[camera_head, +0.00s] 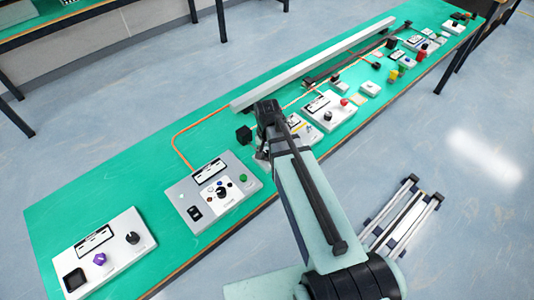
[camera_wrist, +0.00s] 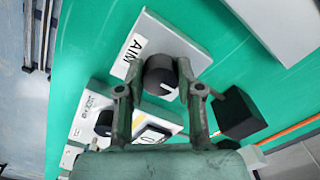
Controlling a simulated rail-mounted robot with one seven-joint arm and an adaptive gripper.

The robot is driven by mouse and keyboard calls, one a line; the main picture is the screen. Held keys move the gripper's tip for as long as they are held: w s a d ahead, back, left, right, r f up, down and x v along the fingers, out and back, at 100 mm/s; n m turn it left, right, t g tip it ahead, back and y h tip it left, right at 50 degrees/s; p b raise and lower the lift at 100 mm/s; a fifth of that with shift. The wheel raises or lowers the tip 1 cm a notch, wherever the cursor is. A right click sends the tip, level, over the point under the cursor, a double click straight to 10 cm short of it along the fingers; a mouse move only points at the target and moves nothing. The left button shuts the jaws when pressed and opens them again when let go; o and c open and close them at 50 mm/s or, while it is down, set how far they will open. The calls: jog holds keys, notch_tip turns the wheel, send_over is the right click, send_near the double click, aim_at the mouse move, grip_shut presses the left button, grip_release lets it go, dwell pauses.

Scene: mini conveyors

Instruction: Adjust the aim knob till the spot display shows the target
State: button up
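The aim knob (camera_wrist: 160,75) is a dark round knob with a pale pointer line, on a white box (camera_wrist: 190,45) labelled AIM in the wrist view. My gripper (camera_wrist: 161,70) is at the knob, one finger on each side of it. The fingertips are very close to its sides; whether they press on it is unclear. In the head view my gripper (camera_head: 263,152) points down at the bench, and my arm hides most of the aim box. I cannot tell which panel is the spot display, and no readout is legible.
A black cube (camera_wrist: 238,112) stands close to the right finger. A white panel (camera_wrist: 95,100) with a dark knob lies at the left. Two larger control panels (camera_head: 232,207) (camera_head: 128,256) lie on the green bench (camera_head: 100,200) at the near left. A long pale rail (camera_head: 310,65) runs behind.

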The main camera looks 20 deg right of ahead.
jog(key=shift+c, duration=1.3)
jog(key=shift+n, duration=0.4)
jog(key=n, duration=0.3)
jog(key=shift+d+n, duration=0.1)
jog(key=shift+n, duration=1.9)
jog(key=o, duration=1.2)
jog(key=shift+c, duration=0.2)
